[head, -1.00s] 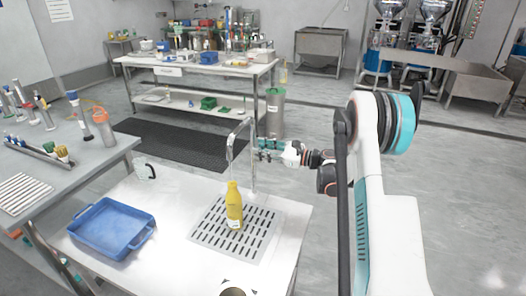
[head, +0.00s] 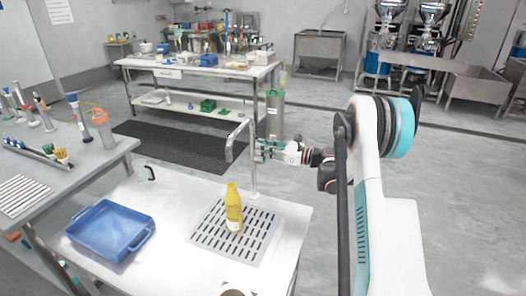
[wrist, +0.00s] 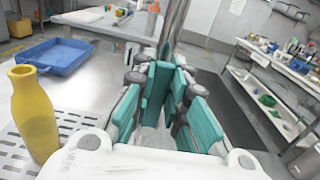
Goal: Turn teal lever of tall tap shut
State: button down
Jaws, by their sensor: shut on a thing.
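The tall tap (head: 252,165) is a thin grey post with a bent spout, standing at the back of the white counter. A yellow bottle (head: 234,208) stands upright under the spout on the slotted drain plate; it also shows at the left of the wrist view (wrist: 35,115). My gripper (head: 261,151) is at the tap's post, coming from the right. In the wrist view, its teal-padded fingers (wrist: 178,105) are closed around a narrow teal piece, seemingly the lever (wrist: 179,88). The fingers hide most of the lever.
The slotted drain plate (head: 205,238) surrounds the bottle. A side bench (head: 90,160) with tools is on the left.

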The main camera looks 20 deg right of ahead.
jog(key=shift+w+d, duration=0.1)
jog(key=c, duration=1.6)
grip_release()
jog(key=shift+o, duration=0.2)
jog(key=shift+d, duration=0.1)
jog(key=v, duration=1.2)
jog(key=shift+r, duration=0.1)
